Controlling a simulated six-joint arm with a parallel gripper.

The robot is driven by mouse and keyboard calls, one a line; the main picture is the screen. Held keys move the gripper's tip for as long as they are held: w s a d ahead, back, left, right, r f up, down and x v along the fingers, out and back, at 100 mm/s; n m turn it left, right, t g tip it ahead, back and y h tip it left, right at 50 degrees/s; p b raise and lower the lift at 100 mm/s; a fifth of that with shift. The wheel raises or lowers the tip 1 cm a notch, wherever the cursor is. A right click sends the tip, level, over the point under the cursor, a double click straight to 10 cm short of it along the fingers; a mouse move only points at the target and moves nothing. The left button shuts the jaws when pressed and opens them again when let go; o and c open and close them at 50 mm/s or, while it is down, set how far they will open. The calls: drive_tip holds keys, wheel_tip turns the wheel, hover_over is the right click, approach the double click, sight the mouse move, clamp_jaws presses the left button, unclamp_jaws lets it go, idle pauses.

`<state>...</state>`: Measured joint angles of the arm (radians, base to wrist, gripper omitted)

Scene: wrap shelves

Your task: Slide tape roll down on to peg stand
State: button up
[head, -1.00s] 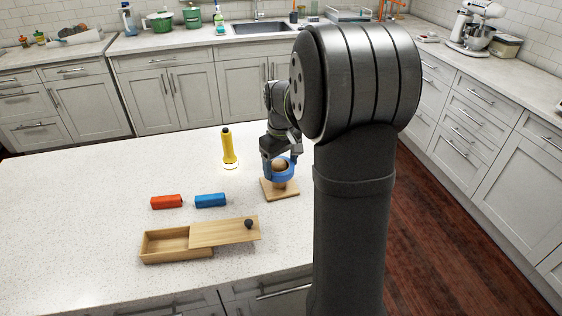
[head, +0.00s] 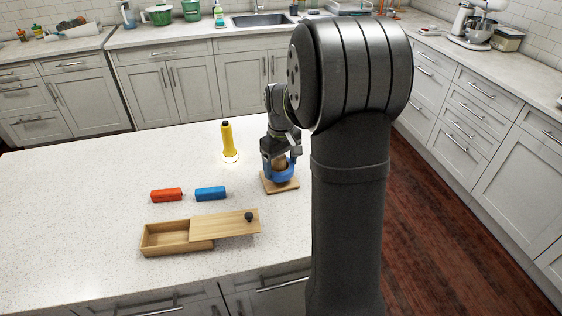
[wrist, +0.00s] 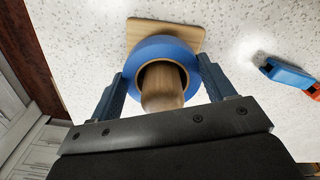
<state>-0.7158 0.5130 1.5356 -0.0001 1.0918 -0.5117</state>
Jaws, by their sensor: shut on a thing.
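The blue tape roll (head: 283,176) is around the wooden peg of the peg stand (head: 281,188), low near its square base. In the wrist view the tape roll (wrist: 157,50) lies flat around the round-topped wooden peg (wrist: 161,88), and part of the stand's base (wrist: 182,33) shows beyond it. My gripper (head: 279,163) is shut on the roll, with one finger on each side; it also shows in the wrist view (wrist: 163,78). I cannot tell whether the roll touches the base.
A yellow flashlight (head: 228,140) stands left of the stand. A red block (head: 166,195) and a blue block (head: 210,193) lie farther left. A wooden box (head: 178,238) with a partly slid lid (head: 228,228) is in front.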

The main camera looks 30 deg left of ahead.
drive_tip(key=shift+f, duration=1.15)
drive_tip(key=o, duration=1.1)
drive_tip(key=shift+c, duration=0.2)
drive_tip(key=shift+r, duration=0.1)
wheel_tip(320, 180, up, 17)
drive_tip(key=shift+r, duration=0.1)
wheel_tip(320, 180, down, 17)
drive_tip(key=shift+f, duration=0.2)
drive_tip(key=shift+r, duration=0.15)
